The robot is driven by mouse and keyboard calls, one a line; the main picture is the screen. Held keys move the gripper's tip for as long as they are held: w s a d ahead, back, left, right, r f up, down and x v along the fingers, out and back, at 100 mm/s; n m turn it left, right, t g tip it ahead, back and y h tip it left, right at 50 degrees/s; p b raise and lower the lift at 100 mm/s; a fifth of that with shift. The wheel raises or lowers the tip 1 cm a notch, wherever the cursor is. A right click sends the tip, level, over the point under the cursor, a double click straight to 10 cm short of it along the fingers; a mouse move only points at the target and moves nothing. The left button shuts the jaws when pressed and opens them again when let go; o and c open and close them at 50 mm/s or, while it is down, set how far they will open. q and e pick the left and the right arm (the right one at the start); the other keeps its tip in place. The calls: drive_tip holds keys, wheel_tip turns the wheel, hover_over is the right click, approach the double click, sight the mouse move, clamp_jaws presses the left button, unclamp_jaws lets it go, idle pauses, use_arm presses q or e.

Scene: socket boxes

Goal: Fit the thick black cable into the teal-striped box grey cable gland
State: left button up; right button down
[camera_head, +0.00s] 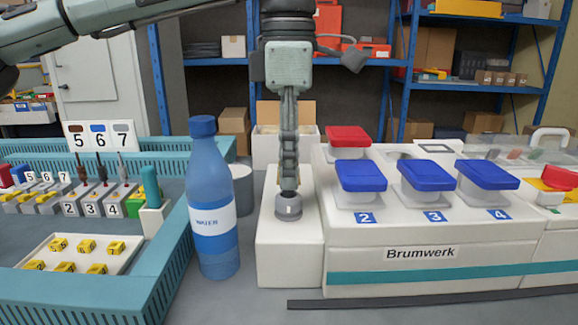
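The white box with a teal stripe (440,272) and the label "Brumwerk" stands at the right. A round grey cable gland (289,208) sits on top of the low white step at the box's left end. My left gripper (289,184) points straight down over the gland, its tips at or just above the gland's top. I see the fingers edge-on, so their opening and anything between them are hidden. My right gripper is out of view.
A blue water bottle (212,200) stands close left of the step. Blue-lidded tubs (361,178) and a red-lidded tub (347,139) sit on the box. A teal-walled tray (150,275) with numbered parts fills the left. Blue shelves stand behind.

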use_arm(q)
wheel_tip(320, 180, up, 18)
drive_tip(key=p, duration=0.5)
idle(2.2)
